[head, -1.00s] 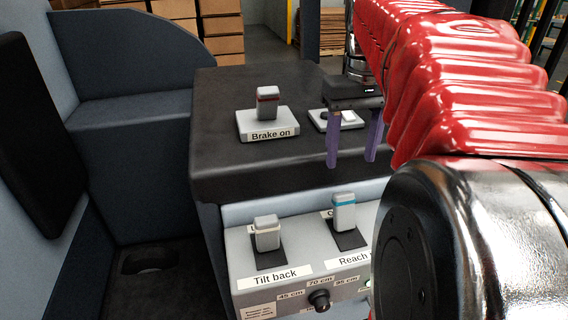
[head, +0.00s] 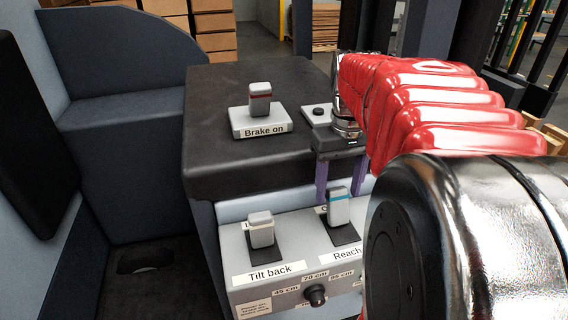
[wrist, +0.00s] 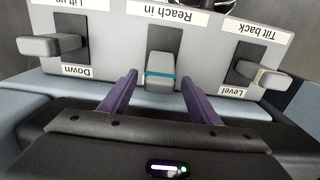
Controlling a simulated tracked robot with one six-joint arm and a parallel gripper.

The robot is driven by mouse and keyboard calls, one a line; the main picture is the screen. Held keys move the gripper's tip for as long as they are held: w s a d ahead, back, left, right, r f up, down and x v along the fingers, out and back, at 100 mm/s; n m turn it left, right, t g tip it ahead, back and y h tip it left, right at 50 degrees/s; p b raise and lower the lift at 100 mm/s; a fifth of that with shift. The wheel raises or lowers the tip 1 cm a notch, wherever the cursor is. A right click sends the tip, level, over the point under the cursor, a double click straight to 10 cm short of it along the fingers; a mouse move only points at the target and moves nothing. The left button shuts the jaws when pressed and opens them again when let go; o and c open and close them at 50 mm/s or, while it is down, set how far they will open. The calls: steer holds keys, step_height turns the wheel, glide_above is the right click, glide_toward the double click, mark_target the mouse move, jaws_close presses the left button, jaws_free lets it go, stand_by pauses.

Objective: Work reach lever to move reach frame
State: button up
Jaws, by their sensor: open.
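The reach lever (head: 338,209) is a grey handle with a blue band, standing in a dark slot above a "Reach" label on the sloped panel. In the wrist view the lever (wrist: 160,72) sits between the two purple fingers, beside the "Reach in" label. My gripper (head: 340,186) is open, with its fingers pointing down around the lever's top. In the wrist view my gripper (wrist: 158,84) shows a gap on both sides of the lever, so neither finger appears to touch it. The reach frame cannot be made out.
The tilt lever (head: 261,230) stands left of the reach lever. A lift lever (wrist: 50,45) is on its other side in the wrist view. A black knob (head: 315,294) sits below. The brake switch (head: 260,99) stands on the black console top (head: 215,135).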

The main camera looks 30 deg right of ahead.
mark_target(338, 206)
steer(key=shift+f, duration=1.45)
jaws_close()
